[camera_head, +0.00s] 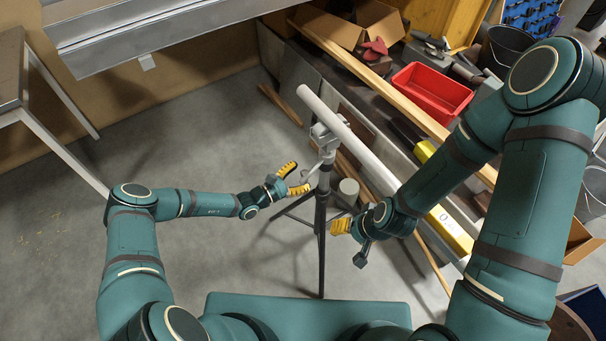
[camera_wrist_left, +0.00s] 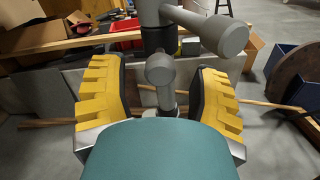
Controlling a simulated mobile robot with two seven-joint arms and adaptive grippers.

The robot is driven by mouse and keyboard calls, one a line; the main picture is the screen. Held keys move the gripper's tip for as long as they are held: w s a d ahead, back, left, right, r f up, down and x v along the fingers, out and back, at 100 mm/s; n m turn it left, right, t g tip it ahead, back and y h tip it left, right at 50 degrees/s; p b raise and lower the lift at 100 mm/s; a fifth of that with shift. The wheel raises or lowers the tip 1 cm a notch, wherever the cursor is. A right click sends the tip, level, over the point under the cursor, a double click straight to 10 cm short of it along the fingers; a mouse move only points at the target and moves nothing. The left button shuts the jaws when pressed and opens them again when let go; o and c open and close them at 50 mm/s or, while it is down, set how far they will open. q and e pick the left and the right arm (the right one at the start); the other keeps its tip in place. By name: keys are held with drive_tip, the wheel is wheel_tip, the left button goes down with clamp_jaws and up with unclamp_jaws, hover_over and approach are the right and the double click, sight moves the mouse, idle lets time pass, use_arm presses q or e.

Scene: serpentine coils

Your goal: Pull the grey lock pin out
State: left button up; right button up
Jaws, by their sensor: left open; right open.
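The grey lock pin (camera_wrist_left: 160,70), with a round knob end, stands out from the black post of a tripod stand (camera_head: 322,215). In the left wrist view it appears between my left gripper's yellow fingers, with a gap on each side. My left gripper (camera_head: 298,178) is open beside the stand, just left of its head; it also shows in the left wrist view (camera_wrist_left: 160,75). In the head view the pin is small and partly confused with the fingers. My right gripper (camera_head: 341,226) is open and empty, right of the post and lower down.
A long white tube (camera_head: 350,136) lies slantwise in the stand's grey clamp (camera_head: 325,136). A thicker grey round-ended part (camera_wrist_left: 222,36) sits above and right of the pin. A red bin (camera_head: 431,92) and a cardboard box (camera_head: 340,25) are behind. The floor at left is clear.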

use_arm(q)
drive_tip(key=v, duration=1)
drive_tip(key=shift+s+a, duration=0.2)
drive_tip(key=s+d+f+m+g+y+b, duration=0.1)
drive_tip(key=s+d+m+g+y, duration=0.15)
drive_tip(key=s+m+g, duration=0.35)
drive_tip(key=s+d+m+g+y, duration=0.1)
drive_tip(key=s+d+m+g, duration=0.35)
drive_tip(key=s+g, duration=0.2)
drive_tip(key=s+a+r+m+t+y+b, duration=0.1)
drive_tip(key=s+a+r+m+t+y, duration=0.2)
drive_tip(key=r+m+y, duration=0.3)
drive_tip(key=a+m+t+y, duration=0.1)
drive_tip(key=m, duration=0.3)
drive_tip(key=shift+s+a+r, duration=0.2)
drive_tip(key=shift+s+r, duration=0.05)
drive_tip(key=shift+s, duration=0.05)
idle(1.7)
